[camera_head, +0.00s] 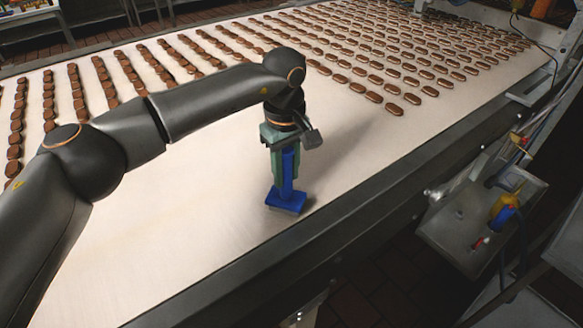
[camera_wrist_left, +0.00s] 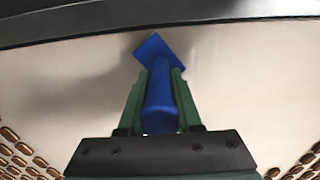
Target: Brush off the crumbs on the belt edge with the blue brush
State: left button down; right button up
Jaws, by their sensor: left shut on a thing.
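The blue brush (camera_head: 287,200) is upright, head down, at the surface of the pale belt (camera_head: 200,240), a short way in from the belt's dark near edge (camera_head: 350,205). I cannot tell whether its head touches the belt. My left gripper (camera_head: 285,165) is shut on the brush handle from above. In the left wrist view the blue brush (camera_wrist_left: 158,90) sits between the green fingers of the left gripper (camera_wrist_left: 158,100), its head pointing toward the dark edge. I cannot make out crumbs on the belt edge. My right gripper is not in view.
Rows of brown sandwich cookies (camera_head: 400,60) cover the far part of the belt. The belt around the brush is bare.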

pick_arm(q)
jog(key=shift+s+a, duration=0.4)
jog(key=shift+a, duration=0.25)
jog(key=shift+s+a, duration=0.4)
jog(key=shift+a, duration=0.2)
jog(key=s+a+b, duration=0.4)
jog(key=s+a, duration=0.4)
jog(key=a, duration=0.4)
jog(key=shift+s, duration=0.2)
dwell(0.4)
jog(key=shift+a, duration=0.1)
notch_tip(320, 180, up, 7)
jog(key=p, duration=0.4)
dwell(0.4)
dwell(0.4)
